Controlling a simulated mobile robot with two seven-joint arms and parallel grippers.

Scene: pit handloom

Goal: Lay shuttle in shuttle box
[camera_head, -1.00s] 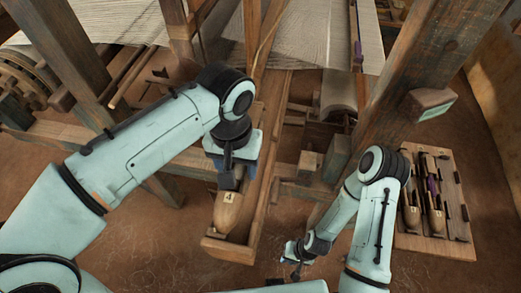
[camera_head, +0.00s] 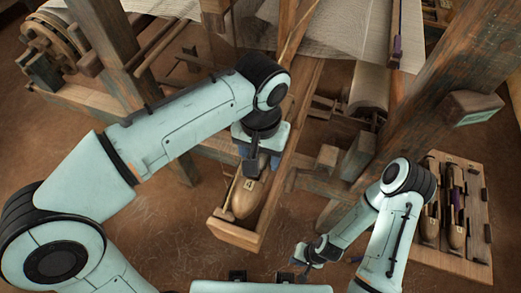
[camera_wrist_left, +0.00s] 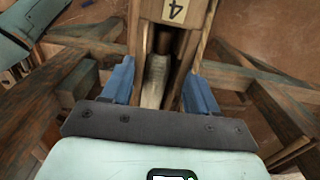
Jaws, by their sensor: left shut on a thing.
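The wooden shuttle marked 4 (camera_head: 246,200) lies lengthwise inside the near end of the wooden shuttle box (camera_head: 235,236), between its side walls. In the head view I cannot tell whether it touches the floor of the box. My left gripper (camera_head: 252,172) points down over the shuttle and is shut on it.
A wooden board (camera_head: 455,262) at the right holds more shuttles (camera_head: 456,215) between dark pegs. A thick loom post (camera_head: 430,90) stands between the box and that board. White warp cloth (camera_head: 340,35) stretches across the back. Bare brown floor lies left of the box.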

